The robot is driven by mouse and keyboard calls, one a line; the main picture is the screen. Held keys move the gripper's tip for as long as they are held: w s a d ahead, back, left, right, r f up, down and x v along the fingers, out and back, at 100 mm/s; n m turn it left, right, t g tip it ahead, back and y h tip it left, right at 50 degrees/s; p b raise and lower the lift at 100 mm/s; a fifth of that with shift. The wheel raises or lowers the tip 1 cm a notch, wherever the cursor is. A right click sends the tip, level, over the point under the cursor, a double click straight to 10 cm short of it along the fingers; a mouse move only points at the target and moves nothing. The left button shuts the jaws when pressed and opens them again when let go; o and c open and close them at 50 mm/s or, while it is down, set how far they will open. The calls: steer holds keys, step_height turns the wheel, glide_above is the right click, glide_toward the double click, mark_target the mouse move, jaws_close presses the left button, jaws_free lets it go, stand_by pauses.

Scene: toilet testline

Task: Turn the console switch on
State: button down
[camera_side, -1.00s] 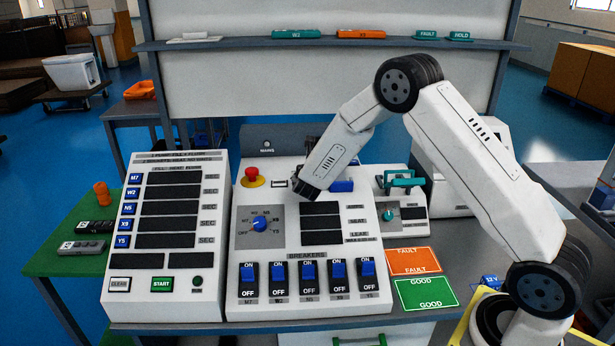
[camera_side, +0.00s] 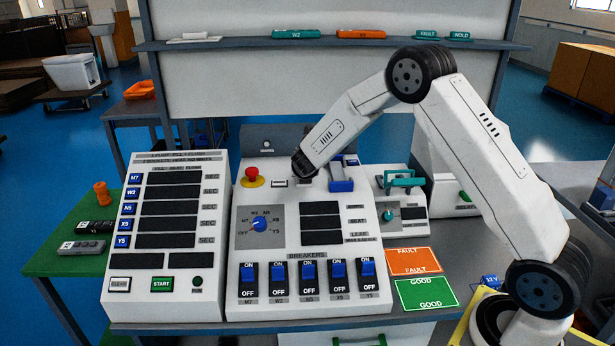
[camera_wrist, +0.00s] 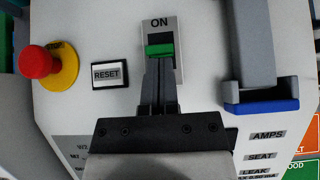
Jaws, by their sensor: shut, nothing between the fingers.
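The console switch (camera_wrist: 160,51) is a small green rocker in a pale plate marked ON, at the top middle of the wrist view. My gripper (camera_wrist: 160,63) is shut and empty, with its dark fingertips at the lower edge of the green part, touching or very close. I cannot tell whether they press on it. The fingers and plate hide the lower half of the switch, so its position is unclear. In the side view my gripper (camera_side: 300,168) is over the back of the console (camera_side: 300,222), and the switch is hidden there behind my arm.
A red stop button (camera_wrist: 38,62) on a yellow collar and a RESET button (camera_wrist: 108,74) lie left of the switch. A grey post with a blue base (camera_wrist: 262,103) stands close on the right. Several blue breakers (camera_side: 308,272) line the console's front.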

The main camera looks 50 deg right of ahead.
steer(key=shift+w+d+r+g+y, duration=0.25)
steer(key=shift+d+r+g+y, duration=0.05)
steer(key=shift+g+y, duration=0.3)
steer(key=shift+w+d+r, duration=0.1)
steer(key=shift+w+d, duration=0.05)
steer(key=shift+r, duration=0.15)
stand_by(0.4)
steer(key=shift+r, duration=0.65)
steer(key=shift+r, duration=0.15)
step_height(320, 180, up, 9)
steer(key=s+a, duration=0.2)
steer(key=shift+r, duration=0.15)
stand_by(0.5)
steer(key=shift+s+a, duration=0.1)
